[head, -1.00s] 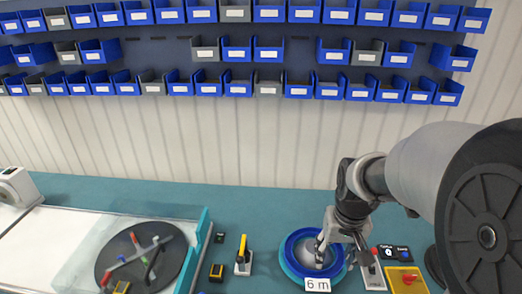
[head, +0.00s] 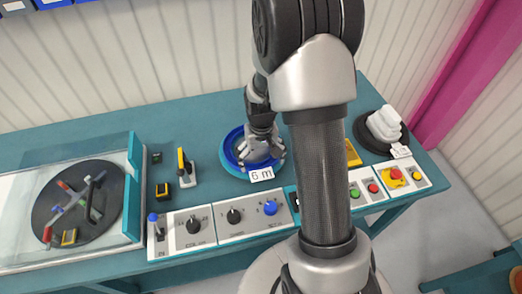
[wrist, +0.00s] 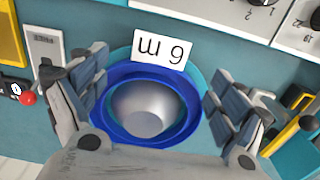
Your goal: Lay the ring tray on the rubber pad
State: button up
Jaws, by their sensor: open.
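The ring tray (head: 233,143) looks like a blue ring around a silver dome, with a white "6 m" label (head: 261,174) at its front edge. It sits on a wider light-blue disc (head: 229,167). In the wrist view the blue ring (wrist: 150,138) is between the two fingers. My gripper (wrist: 155,85) is open, with one finger on each side of the tray; I cannot tell whether they touch it. In the head view my gripper (head: 262,150) hides part of the tray. I cannot tell whether the light-blue disc or a black round pad (head: 362,140) at right is the rubber pad.
A white coil (head: 384,123) stands on the black pad. A clear-topped case (head: 134,195) is at left, with a yellow-handled tool (head: 184,165) beside it. Control panels with knobs (head: 235,216) and buttons line the front. The back of the teal bench (head: 165,128) is clear.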

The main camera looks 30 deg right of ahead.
aim_at(261, 173)
notch_tip(261, 173, down, 8)
jog(key=shift+r+b, duration=0.2)
jog(key=shift+b, duration=0.7)
jog(key=c, duration=2.1)
jog(key=shift+o, duration=0.2)
jog(key=shift+r, duration=0.15)
jog(key=shift+r+p, duration=0.5)
jog(key=shift+r, duration=0.15)
jog(key=shift+r, duration=0.35)
jog(key=shift+p, duration=0.3)
